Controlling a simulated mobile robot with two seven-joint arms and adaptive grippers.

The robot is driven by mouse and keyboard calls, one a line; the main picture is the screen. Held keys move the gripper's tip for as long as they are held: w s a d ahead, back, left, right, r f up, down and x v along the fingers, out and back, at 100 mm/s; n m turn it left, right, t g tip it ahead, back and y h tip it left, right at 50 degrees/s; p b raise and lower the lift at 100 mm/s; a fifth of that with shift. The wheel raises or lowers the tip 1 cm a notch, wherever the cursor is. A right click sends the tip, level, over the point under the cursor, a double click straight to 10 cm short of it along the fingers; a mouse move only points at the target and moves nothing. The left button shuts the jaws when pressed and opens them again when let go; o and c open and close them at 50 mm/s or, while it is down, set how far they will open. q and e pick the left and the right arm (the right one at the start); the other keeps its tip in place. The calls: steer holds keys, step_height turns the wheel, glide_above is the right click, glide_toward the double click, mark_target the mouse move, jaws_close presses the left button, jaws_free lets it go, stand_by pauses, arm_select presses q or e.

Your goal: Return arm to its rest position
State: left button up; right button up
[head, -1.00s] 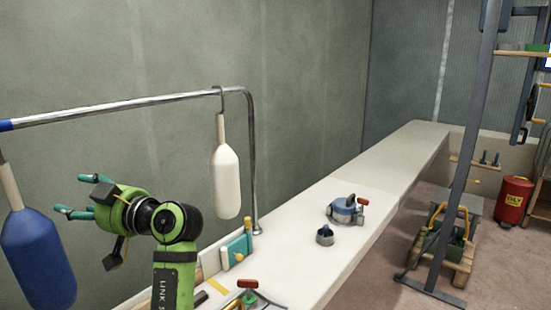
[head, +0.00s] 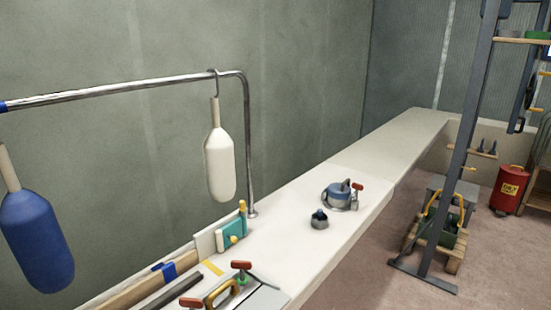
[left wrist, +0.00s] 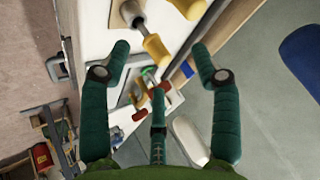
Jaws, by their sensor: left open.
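My left gripper (left wrist: 160,75) shows in the left wrist view with its green fingers spread wide and nothing held between them. Past the fingertips lie the white bench (left wrist: 95,30) and several tools, including a yellow-handled one (left wrist: 157,50). No arm or gripper of mine shows in the head view. My right gripper is in neither view.
A chrome rail (head: 125,87) carries a hanging white fender (head: 219,165) and a blue fender (head: 38,240) at left. The white bench (head: 330,240) holds a blue-grey device (head: 338,196) and several hand tools. A dark upright post (head: 455,180) and a red oil bin (head: 508,190) stand at right.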

arm_select(q)
steer(key=s+d+f+m+g+h, duration=0.4)
steer(key=s+d, duration=0.4)
steer(key=s, duration=0.6)
step_height(320, 180, down, 25)
steer(key=s, duration=0.2)
steer(key=s+a+f+g, duration=0.1)
steer(key=s+a+f, duration=0.1)
steer(key=s+f, duration=1)
steer(key=s, duration=0.3)
steer(key=shift+a+f, duration=0.35)
steer(key=shift+f, duration=0.05)
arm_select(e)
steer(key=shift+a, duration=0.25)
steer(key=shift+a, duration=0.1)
